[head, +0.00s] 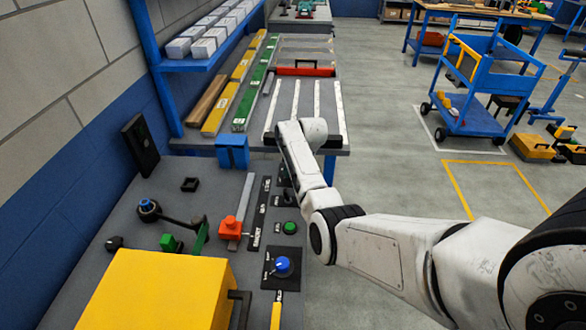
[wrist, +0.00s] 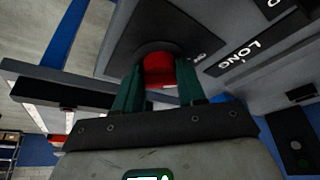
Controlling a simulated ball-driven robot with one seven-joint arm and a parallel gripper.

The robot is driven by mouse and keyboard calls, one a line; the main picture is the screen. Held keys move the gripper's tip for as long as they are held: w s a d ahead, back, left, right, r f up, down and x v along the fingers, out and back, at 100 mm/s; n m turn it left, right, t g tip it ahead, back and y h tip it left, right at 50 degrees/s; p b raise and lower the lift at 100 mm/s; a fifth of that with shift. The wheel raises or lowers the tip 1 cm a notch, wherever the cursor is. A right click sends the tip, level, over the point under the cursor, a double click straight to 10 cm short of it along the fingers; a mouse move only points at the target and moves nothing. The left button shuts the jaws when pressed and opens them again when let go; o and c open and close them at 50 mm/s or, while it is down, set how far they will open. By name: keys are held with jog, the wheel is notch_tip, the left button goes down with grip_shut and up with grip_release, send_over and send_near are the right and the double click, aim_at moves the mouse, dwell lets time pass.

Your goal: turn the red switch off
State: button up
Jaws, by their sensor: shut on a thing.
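The red switch (wrist: 158,68) shows in the wrist view, set in a dark plate (wrist: 190,30) with a small label that seems to read "ON". My gripper (wrist: 159,82) has one dark green finger on each side of the switch and is shut on it. The fingers cover the sides of the switch, so its exact position is hard to tell. In the head view my arm reaches to the far right part of the grey panel (head: 130,215). My own arm hides the switch and the fingertips there.
Close by on the panel are a green button (head: 290,227), a blue knob (head: 283,265) and an orange-red block (head: 229,228). A large yellow box (head: 155,290) stands at the front. A blue block (head: 232,151) stands at the panel's back edge. Open floor lies to the right.

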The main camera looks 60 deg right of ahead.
jog(key=shift+n, duration=0.3)
jog(key=o, duration=1)
jog(key=v, duration=1)
jog(key=shift+s+r, duration=0.2)
jog(key=shift+r, duration=0.15)
